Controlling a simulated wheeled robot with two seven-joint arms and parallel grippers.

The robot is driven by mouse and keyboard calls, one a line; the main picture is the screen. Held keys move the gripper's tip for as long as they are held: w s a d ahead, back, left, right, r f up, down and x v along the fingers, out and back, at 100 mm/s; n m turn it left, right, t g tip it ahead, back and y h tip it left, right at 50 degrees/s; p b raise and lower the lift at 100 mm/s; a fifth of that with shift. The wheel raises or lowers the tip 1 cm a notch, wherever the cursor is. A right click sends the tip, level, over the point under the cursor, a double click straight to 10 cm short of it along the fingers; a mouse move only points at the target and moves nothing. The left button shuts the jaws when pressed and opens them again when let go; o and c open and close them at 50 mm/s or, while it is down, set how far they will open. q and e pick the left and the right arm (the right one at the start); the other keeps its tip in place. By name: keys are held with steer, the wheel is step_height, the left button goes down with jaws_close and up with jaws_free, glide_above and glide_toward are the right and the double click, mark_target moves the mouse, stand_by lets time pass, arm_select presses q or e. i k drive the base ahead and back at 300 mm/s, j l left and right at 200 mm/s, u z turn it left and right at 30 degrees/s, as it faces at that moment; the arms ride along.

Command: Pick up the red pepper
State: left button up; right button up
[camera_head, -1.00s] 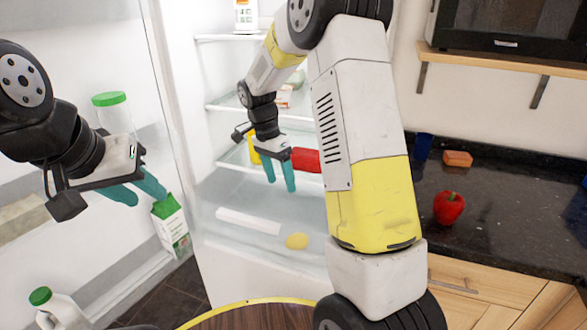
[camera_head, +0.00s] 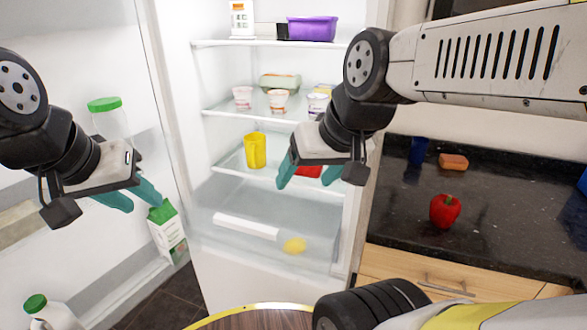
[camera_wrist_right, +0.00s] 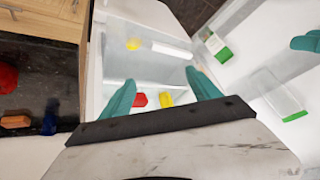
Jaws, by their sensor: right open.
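The red pepper (camera_head: 445,211) stands on the dark granite counter at the right of the head view, with a green stem. Part of it shows at the left edge of the right wrist view (camera_wrist_right: 7,78). My right gripper (camera_head: 306,181) is open and empty in front of the fridge shelves, left of the pepper and well apart from it. Its two teal fingers stand apart in the right wrist view (camera_wrist_right: 160,77). My left gripper (camera_head: 138,199) is by the fridge door, its fingers apart with nothing between them.
An orange-brown block (camera_head: 453,161) and a blue cup (camera_head: 418,149) stand behind the pepper. The open fridge holds a yellow cup (camera_head: 255,150), a red item (camera_head: 308,171) and a purple tub (camera_head: 312,29).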

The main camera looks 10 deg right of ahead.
mark_target(445, 208)
steer(key=z, duration=1.85)
